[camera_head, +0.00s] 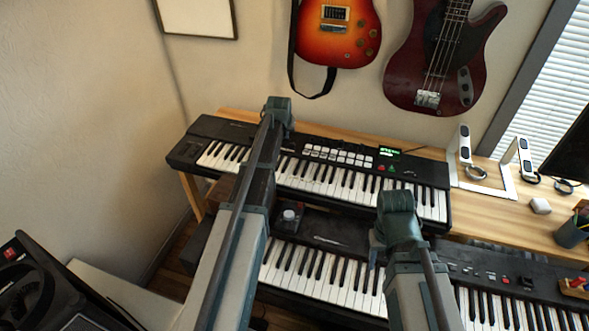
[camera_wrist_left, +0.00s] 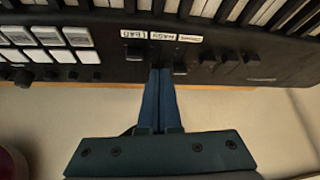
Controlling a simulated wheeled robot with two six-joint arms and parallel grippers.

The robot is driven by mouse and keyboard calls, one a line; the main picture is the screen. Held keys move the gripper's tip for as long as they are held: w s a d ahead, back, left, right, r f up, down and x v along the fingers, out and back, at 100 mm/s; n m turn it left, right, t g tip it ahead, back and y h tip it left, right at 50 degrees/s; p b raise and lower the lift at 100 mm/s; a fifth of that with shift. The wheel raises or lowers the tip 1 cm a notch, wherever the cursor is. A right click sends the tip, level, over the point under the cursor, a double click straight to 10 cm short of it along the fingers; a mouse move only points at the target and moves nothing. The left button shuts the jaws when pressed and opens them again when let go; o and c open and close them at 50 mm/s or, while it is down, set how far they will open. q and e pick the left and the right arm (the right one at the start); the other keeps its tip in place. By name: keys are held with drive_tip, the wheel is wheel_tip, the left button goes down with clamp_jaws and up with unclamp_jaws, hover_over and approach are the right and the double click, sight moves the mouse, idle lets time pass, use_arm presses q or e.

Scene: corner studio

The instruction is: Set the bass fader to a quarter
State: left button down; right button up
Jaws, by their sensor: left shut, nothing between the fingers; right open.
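The upper black keyboard (camera_head: 330,152) carries the sliders, and its panel fills the top of the left wrist view (camera_wrist_left: 215,62). There the labels appear upside down, with the bass label (camera_wrist_left: 162,36) between the lead label (camera_wrist_left: 130,35) and another label (camera_wrist_left: 190,38). My left gripper (camera_wrist_left: 160,74) is shut and empty, its blue fingertips at the panel just below the bass label. They hide the bass fader's cap, so its setting and any contact cannot be told. Dark caps show on either side (camera_wrist_left: 134,52) (camera_wrist_left: 180,68). My right gripper (camera_head: 378,242) is open above the lower keyboard.
The lower keyboard (camera_head: 325,272) stands in front, with another keyboard (camera_head: 515,305) to its right. Two guitars (camera_head: 337,30) (camera_head: 437,60) hang on the wall behind. White stands (camera_head: 468,150) and a pen cup (camera_head: 572,232) are on the wooden desk (camera_head: 490,215) at right.

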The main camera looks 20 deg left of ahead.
sight(284, 146)
use_arm(q)
drive_tip(key=shift+s, duration=0.7)
idle(0.6)
drive_tip(key=shift+r, duration=0.1)
drive_tip(key=shift+r+p, duration=0.55)
drive_tip(key=shift+p, duration=0.05)
idle(0.3)
wheel_tip(284, 146, up, 7)
drive_tip(key=p, duration=0.7)
